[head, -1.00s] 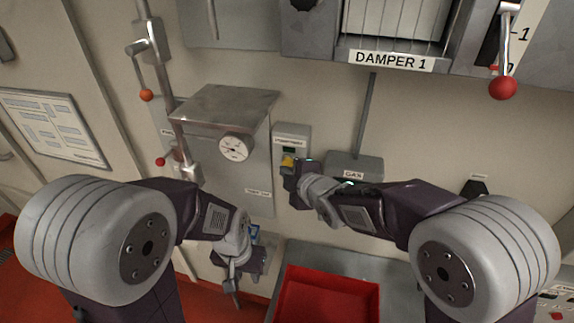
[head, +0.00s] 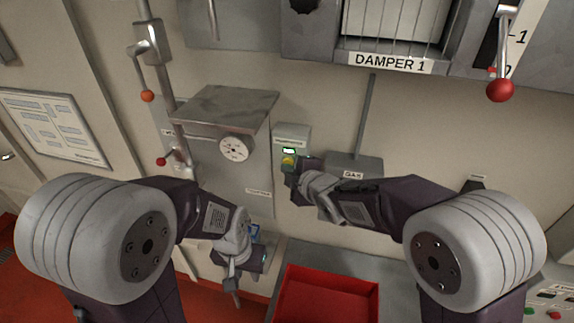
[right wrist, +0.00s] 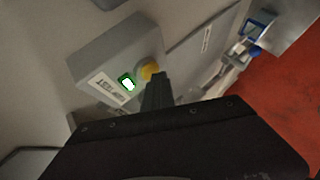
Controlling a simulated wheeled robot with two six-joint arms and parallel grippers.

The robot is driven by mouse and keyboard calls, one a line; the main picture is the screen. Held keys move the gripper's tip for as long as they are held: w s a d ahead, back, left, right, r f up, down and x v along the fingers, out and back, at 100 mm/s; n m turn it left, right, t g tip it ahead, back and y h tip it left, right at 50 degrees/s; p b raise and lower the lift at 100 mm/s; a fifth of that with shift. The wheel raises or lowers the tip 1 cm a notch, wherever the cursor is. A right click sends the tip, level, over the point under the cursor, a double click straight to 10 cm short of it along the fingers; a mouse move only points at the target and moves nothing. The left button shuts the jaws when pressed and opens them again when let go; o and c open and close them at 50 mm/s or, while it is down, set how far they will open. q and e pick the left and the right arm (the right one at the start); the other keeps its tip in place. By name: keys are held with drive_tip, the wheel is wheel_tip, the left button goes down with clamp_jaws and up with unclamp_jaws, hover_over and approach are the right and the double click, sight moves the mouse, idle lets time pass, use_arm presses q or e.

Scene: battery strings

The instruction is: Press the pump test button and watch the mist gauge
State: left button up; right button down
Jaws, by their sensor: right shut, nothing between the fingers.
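The pump test box (head: 292,136) is a small grey wall box with a yellow button (head: 288,161) and a lit green indicator (head: 289,151) above it. The right wrist view also shows the yellow button (right wrist: 149,69) and the green light (right wrist: 127,83). My right gripper (head: 291,178) is shut and empty, just below the button; its fingertips overlap the button's edge in the wrist view, and I cannot tell if they touch. The round white mist gauge (head: 235,148) is on the steel cabinet to the left; its reading is too small to tell. My left gripper (head: 235,287) hangs low, its jaws unclear.
A grey GAS box (head: 354,166) is on the wall right of my right gripper. A red tray (head: 328,299) lies below.

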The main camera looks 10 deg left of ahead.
drive_tip(key=shift+w, duration=0.15)
idle(0.3)
drive_tip(key=shift+s+f+b, duration=0.1)
drive_tip(key=shift+s+b, duration=0.95)
drive_tip(key=shift+b, duration=0.15)
